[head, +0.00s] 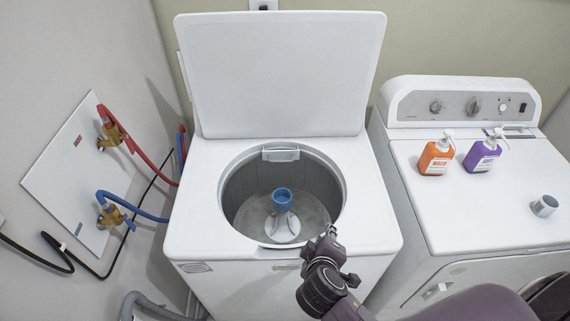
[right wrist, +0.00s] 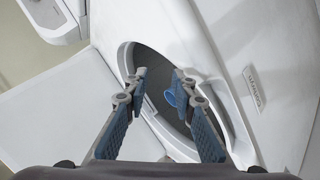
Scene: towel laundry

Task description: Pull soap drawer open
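The white top-loading washer (head: 210,165) stands with its lid (head: 280,75) raised. A small white drawer-like piece (head: 281,154), which looks like the soap drawer, sits at the back rim of the round tub opening. My right gripper (head: 331,234) is above the front right rim of the opening, apart from that piece. In the right wrist view my right gripper (right wrist: 159,74) is open, with nothing between its fingers. The tub opening and the blue agitator cap (right wrist: 170,97) show beyond the fingers. I cannot make out the drawer there. My left gripper is not in view.
The agitator's blue cap (head: 282,200) stands mid-tub. The dryer (head: 440,210) at right carries an orange bottle (head: 436,158), a purple bottle (head: 482,156) and a metal cup (head: 545,206). A red hose (head: 135,148) and a blue hose (head: 135,208) run along the left wall.

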